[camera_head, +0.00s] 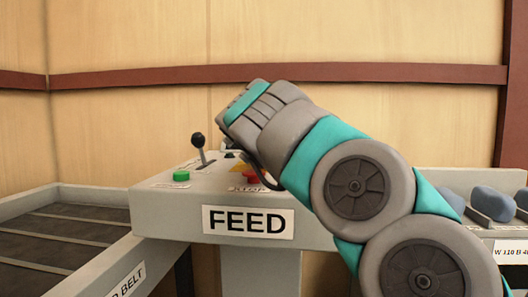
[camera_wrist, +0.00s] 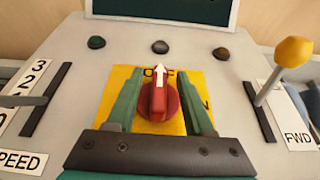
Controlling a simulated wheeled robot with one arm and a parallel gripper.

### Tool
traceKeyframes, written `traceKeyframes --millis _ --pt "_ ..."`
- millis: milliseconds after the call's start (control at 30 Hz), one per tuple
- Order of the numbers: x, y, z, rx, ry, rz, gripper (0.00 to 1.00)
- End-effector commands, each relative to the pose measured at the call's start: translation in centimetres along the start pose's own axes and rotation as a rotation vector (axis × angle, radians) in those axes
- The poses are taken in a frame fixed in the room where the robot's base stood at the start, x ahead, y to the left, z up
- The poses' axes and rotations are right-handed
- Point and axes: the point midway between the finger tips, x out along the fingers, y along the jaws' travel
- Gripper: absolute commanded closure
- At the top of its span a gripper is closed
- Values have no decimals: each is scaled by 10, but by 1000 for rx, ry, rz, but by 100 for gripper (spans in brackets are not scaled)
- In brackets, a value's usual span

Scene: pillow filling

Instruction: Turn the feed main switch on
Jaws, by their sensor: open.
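The feed main switch is a red rotary knob (camera_wrist: 158,102) with a white arrow, on a yellow plate (camera_wrist: 120,76) in the wrist view. The arrow points up at lettering that looks like OFF, partly covered by its tip. Part of another word, with an N, shows at the plate's right. My gripper (camera_wrist: 160,105) is open, with one green finger on each side of the knob. I cannot tell whether they touch it. In the head view the grey FEED console (camera_head: 165,206) stands in the middle, and my arm hides most of the switch area.
Around the switch are a speed slider (camera_wrist: 47,96) at left, a yellow-knobbed lever (camera_wrist: 292,52) at right, and several round lamps or buttons above. The head view shows a black-knobbed lever (camera_head: 198,141), a green button (camera_head: 181,175), a belt (camera_head: 60,240) at left and blue-grey lumps (camera_head: 492,201) at right.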

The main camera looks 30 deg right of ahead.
Motion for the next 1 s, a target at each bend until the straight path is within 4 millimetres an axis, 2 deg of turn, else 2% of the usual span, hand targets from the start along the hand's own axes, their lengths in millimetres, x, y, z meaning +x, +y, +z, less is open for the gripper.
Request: traceKeyframes --millis 200,667,1000 --pt "0 0 0 -1 -1 0 49" --pt "0 1 0 -1 -1 1 100" --pt "0 1 0 -1 -1 0 100"
